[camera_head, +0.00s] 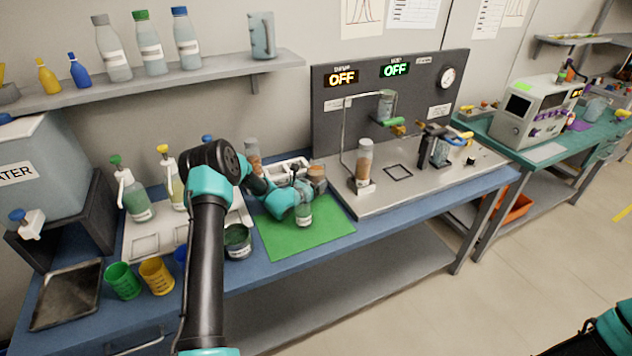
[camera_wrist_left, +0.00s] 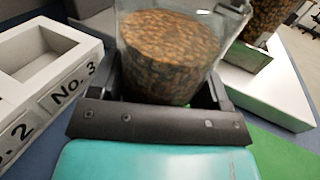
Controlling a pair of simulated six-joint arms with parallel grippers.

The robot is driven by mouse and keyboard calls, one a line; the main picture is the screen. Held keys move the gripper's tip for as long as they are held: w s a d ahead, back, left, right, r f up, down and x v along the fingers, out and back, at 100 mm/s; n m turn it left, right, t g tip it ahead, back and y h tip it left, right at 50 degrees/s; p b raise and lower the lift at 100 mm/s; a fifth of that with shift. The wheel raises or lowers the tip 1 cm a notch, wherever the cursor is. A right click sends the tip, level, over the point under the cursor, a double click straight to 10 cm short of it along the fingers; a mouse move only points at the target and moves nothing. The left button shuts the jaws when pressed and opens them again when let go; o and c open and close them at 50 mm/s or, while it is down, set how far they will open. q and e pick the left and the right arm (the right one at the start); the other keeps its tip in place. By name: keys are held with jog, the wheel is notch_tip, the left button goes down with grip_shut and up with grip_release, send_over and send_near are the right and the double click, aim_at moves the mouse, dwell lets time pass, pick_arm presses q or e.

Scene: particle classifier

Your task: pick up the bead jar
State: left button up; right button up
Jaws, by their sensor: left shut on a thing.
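The bead jar (camera_wrist_left: 170,55) is a clear jar filled with brown beads, upright between the dark fingers of my left gripper (camera_wrist_left: 165,95) in the left wrist view. That gripper is shut on it. In the head view, my left gripper (camera_head: 308,182) is over the far part of the green mat (camera_head: 305,238), and the jar (camera_head: 317,172) shows partly behind it. The wrist hides part of the jar, and I cannot tell whether its base touches anything. My right gripper is not in view; only part of my right arm shows at the bottom right.
A white numbered tray (camera_wrist_left: 40,65) lies left of the jar. A tall brown-filled container (camera_head: 365,160) stands on the grey machine base (camera_head: 415,185) to the right. A dark jar (camera_head: 237,242) and green and yellow cups (camera_head: 122,280) stand near the front edge.

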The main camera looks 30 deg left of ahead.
pick_arm(q)
jog(key=shift+c, duration=0.5)
jog(key=shift+r, duration=0.3)
notch_tip(320, 180, up, 9)
jog(key=shift+r, duration=0.2)
dwell(0.8)
jog(key=shift+r, duration=0.15)
dwell(0.7)
